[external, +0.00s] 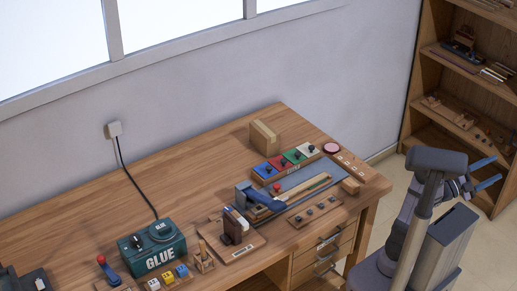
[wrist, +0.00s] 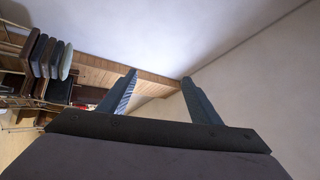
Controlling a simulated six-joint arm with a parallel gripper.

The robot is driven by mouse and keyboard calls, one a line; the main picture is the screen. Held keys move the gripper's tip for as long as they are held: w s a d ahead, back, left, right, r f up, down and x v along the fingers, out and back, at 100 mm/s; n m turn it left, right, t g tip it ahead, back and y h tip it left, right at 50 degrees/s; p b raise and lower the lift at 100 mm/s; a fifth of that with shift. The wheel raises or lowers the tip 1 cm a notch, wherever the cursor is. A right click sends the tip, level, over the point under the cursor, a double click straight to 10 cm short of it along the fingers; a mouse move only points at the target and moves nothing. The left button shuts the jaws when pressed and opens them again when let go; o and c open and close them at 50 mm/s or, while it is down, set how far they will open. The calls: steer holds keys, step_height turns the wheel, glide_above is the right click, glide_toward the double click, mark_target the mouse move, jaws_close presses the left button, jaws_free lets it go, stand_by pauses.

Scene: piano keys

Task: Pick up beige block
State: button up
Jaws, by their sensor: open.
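A beige block (external: 265,136) stands upright near the back edge of the wooden table in the external view. A smaller light-brown block (external: 350,186) lies near the table's right end; I cannot tell for certain which one the task names. My gripper (external: 493,172) is off the table to the right, in front of the shelf, pointing away from the table. In the wrist view, my gripper (wrist: 160,78) has its two fingers spread apart with nothing between them. Neither block can be made out in the wrist view.
A shelf (external: 416,75) stands at right. The table's back left is clear.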

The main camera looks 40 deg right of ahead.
steer(key=w+r+m+t+p, duration=0.2)
steer(key=w+m+p, duration=0.1)
steer(key=w, duration=0.5)
steer(key=w+r+m+t+p, duration=0.1)
steer(key=w+r+m+p, duration=0.1)
steer(key=w, duration=0.6)
steer(key=w+a+f+m+t+y+p, duration=0.2)
steer(key=w+a+m+t+p, duration=0.3)
steer(key=w+a, duration=0.85)
steer(key=m+t+y+p, duration=0.4)
steer(key=m+p, duration=0.2)
steer(key=p, duration=0.1)
glide_above(349, 186)
steer(key=a, duration=0.2)
step_height(349, 186, down, 4)
steer(key=shift+y, duration=0.3)
steer(key=shift+w+a+f, duration=0.1)
steer(key=shift+f, duration=1.9)
step_height(349, 186, down, 3)
steer(key=shift+f, duration=0.1)
steer(key=shift+x, duration=1.05)
steer(key=shift+d+f, duration=0.15)
steer(key=shift+d, duration=0.3)
steer(key=c, duration=0.8)
